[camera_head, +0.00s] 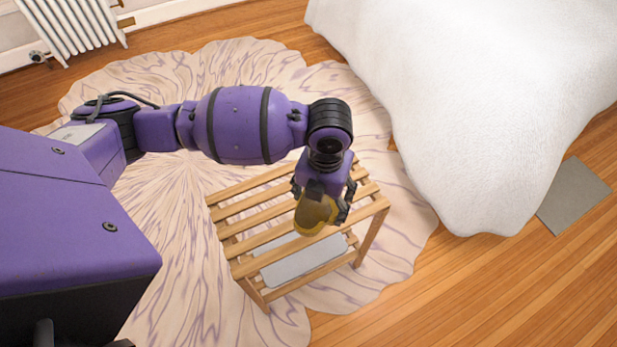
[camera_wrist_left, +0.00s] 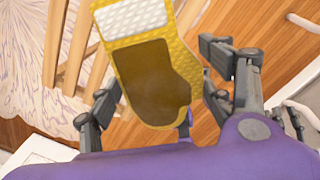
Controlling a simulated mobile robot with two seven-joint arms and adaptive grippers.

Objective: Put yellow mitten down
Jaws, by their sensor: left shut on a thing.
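The yellow mitten (camera_head: 315,213) is at my left gripper (camera_head: 322,195), over the slatted wooden rack in the head view. In the left wrist view the mitten (camera_wrist_left: 154,70) shows a quilted yellow edge, a brown middle and a white cuff band. It sits between the fingers of my left gripper (camera_wrist_left: 162,88), which is shut on it. Whether the mitten touches the slats is hard to tell. My right gripper is not in view.
The wooden rack (camera_head: 243,222) has a slatted top and a grey-white flat thing (camera_head: 300,262) on its lower level. It stands on a patterned rug (camera_head: 395,255). A white-covered bed (camera_head: 470,100) is at the right, with a grey mat (camera_head: 575,195) beside it. A radiator (camera_head: 70,25) is at the upper left.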

